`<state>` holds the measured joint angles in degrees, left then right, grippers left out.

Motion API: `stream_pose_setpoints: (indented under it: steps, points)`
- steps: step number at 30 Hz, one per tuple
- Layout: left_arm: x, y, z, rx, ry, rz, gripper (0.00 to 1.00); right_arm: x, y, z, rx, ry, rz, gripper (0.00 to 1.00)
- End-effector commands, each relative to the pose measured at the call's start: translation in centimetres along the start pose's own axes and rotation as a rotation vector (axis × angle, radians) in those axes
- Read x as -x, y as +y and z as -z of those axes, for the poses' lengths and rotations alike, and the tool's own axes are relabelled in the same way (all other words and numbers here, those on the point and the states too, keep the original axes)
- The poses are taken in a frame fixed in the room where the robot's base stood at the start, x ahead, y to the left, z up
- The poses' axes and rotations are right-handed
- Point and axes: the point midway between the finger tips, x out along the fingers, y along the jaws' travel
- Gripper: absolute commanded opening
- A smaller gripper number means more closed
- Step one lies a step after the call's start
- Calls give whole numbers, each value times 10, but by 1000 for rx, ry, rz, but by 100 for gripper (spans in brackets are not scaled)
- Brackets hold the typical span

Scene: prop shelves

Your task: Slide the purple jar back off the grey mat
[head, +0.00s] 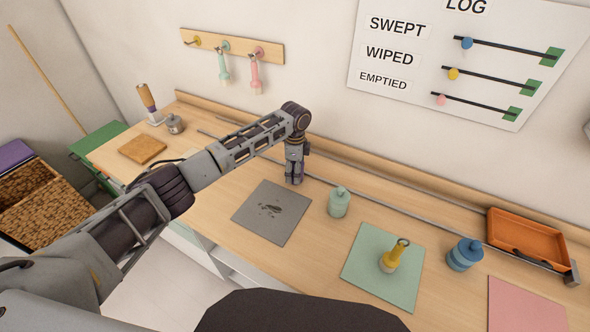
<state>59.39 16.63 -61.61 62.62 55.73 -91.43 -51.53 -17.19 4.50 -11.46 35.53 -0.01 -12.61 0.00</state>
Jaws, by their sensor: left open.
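The grey mat (250,210) lies on the wooden counter with a patch of dark debris on its middle. My left gripper (294,179) points down at the mat's back edge, with its jaws open. Small purple patches of the purple jar (300,170) show at the gripper's fingers; most of the jar is hidden by them. The jar seems to stand at or just behind the back edge of the mat, but I cannot tell whether its base still overlaps it. My right gripper is not in view.
A mint jar (339,202) stands close to the right of my left gripper. A thin rail (360,203) runs along the counter behind. Further right are a green mat (355,270) with a yellow-handled item (391,260), a blue jar (465,254) and an orange tray (525,238).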

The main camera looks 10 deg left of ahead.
Motion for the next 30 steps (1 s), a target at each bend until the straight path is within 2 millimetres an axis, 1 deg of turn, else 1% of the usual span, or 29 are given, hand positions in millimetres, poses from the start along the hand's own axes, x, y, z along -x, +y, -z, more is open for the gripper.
stream_pose_setpoints:
  steps: [2,5,11,17,30]
  points:
    - [0,0,0,0,0,0,76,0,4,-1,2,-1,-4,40]
    - [2,0,0,0,0,0,76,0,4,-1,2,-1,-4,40]
    - [13,-1,0,0,1,1,76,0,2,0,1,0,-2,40]
    - [37,-1,0,-1,1,1,76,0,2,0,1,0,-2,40]
    - [101,-1,0,0,2,2,76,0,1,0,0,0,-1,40]
